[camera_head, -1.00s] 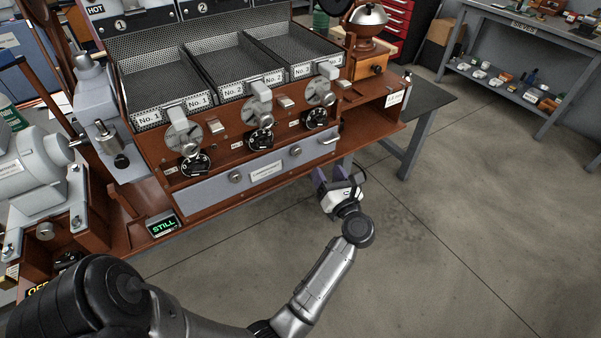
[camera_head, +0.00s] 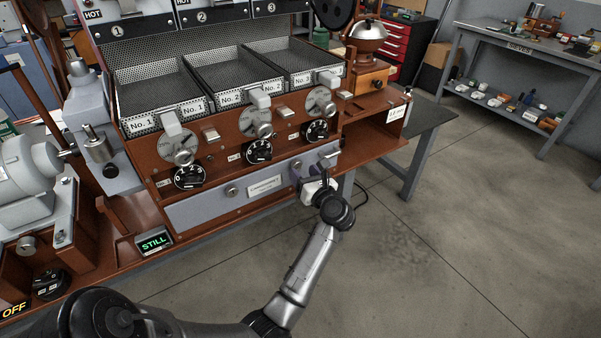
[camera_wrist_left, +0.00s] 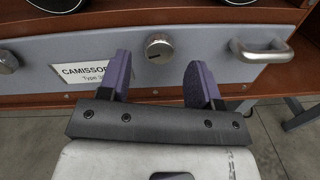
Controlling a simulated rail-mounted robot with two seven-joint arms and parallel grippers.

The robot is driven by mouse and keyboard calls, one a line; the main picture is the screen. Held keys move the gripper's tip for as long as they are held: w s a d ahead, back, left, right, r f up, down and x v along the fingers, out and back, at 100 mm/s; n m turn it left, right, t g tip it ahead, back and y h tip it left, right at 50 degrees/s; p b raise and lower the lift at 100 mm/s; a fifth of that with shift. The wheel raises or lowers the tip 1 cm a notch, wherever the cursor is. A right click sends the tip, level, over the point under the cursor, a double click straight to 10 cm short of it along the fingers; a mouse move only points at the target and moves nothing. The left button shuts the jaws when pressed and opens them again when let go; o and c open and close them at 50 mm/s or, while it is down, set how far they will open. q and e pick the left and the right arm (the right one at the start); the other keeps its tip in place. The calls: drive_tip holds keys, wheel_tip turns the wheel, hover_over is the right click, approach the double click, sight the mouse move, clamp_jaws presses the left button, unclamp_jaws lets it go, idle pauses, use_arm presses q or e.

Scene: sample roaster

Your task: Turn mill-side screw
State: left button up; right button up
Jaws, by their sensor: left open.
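The mill-side screw (camera_wrist_left: 159,46) is a round silver knob with a dark slot, on the right part of the grey front panel (camera_wrist_left: 208,38). In the head view it is hard to make out beside my fingers. My left gripper (camera_head: 308,173) is open and empty in front of this panel end. In the left wrist view its purple fingers (camera_wrist_left: 157,72) stand apart, one to each side of the screw in the picture. The screw appears just past the fingertips; I cannot tell whether they touch it. The other panel screw (camera_head: 231,192) is further left.
A silver handle (camera_wrist_left: 262,50) sticks out right of the screw, close to the right finger. Black dials (camera_head: 317,130) sit above the panel on the brown roaster frame. The hand mill (camera_head: 368,38) stands at the upper right. The floor (camera_head: 430,250) in front is clear.

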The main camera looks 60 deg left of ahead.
sight(296, 165)
use_arm(q)
drive_tip(key=shift+a, duration=1.25)
drive_tip(key=shift+c, duration=0.2)
